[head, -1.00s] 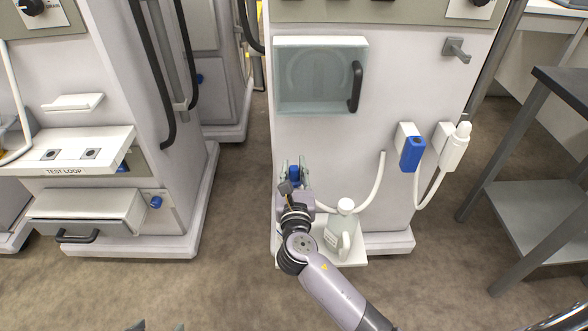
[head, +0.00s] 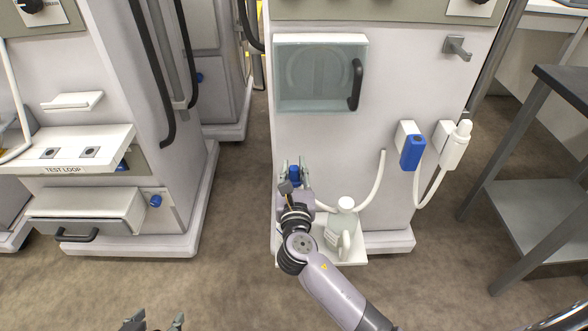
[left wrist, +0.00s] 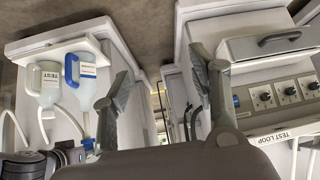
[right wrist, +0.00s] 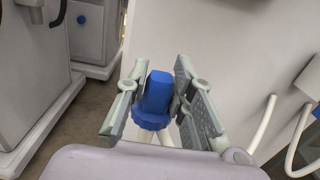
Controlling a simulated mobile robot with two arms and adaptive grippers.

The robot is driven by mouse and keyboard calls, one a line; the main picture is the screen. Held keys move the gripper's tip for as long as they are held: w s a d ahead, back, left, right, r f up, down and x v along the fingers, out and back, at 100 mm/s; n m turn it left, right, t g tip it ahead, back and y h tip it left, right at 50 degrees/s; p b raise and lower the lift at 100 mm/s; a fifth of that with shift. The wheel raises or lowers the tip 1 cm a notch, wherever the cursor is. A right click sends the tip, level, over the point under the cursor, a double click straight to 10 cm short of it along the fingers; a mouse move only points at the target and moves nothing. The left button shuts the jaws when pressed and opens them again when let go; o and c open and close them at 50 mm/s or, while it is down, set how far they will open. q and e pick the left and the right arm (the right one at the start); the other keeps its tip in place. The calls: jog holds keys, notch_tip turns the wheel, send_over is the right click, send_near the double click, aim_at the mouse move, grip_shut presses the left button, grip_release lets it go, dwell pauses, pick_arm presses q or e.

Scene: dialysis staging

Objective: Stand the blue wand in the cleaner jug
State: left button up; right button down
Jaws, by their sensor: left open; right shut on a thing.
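My right gripper (right wrist: 158,85) is shut on the blue wand (right wrist: 157,92), whose blue head with a ribbed collar stands upright between the fingers. It also shows in the head view (head: 294,175) and the left wrist view (left wrist: 88,144). A jug with a blue handle (left wrist: 72,69) shows upside down in the left wrist view, in line with the wand. In the head view my right arm hides that jug. I cannot tell whether the wand's tip is inside its mouth. My left gripper (head: 152,323) is open and empty at the bottom edge.
A white-capped jug (head: 340,232) stands on the low shelf (head: 354,259). A pale hose (head: 375,185) curves beside the jugs. A grey cart (head: 535,210) stands at the right.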

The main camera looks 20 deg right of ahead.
aim_at(294, 181)
jog(key=shift+f, duration=0.35)
pick_arm(q)
jog(key=shift+w+d+r+t+h+b, duration=0.2)
jog(key=shift+w+d+r+t, duration=0.1)
jog(key=shift+w+r+t, duration=0.4)
jog(key=shift+w+d+r+t+h+b, duration=0.1)
jog(key=shift+w+d+r+t+b, duration=0.15)
jog(key=shift+w+r+t, duration=0.35)
pick_arm(e)
jog(key=shift+f, duration=0.25)
pick_arm(q)
jog(key=shift+w+d+r, duration=0.1)
jog(key=shift+w+d, duration=0.05)
jog(key=shift+w, duration=0.3)
pick_arm(e)
jog(key=shift+f, duration=0.1)
pick_arm(q)
jog(key=shift+w+d+r, duration=0.1)
jog(key=shift+w+r, duration=0.1)
pick_arm(e)
jog(key=shift+f, duration=0.1)
pick_arm(q)
jog(key=shift+w+d+r+t, duration=0.1)
jog(key=shift+w+r+t, duration=0.2)
jog(key=shift+t, duration=0.1)
pick_arm(e)
jog(key=shift+f, duration=0.15)
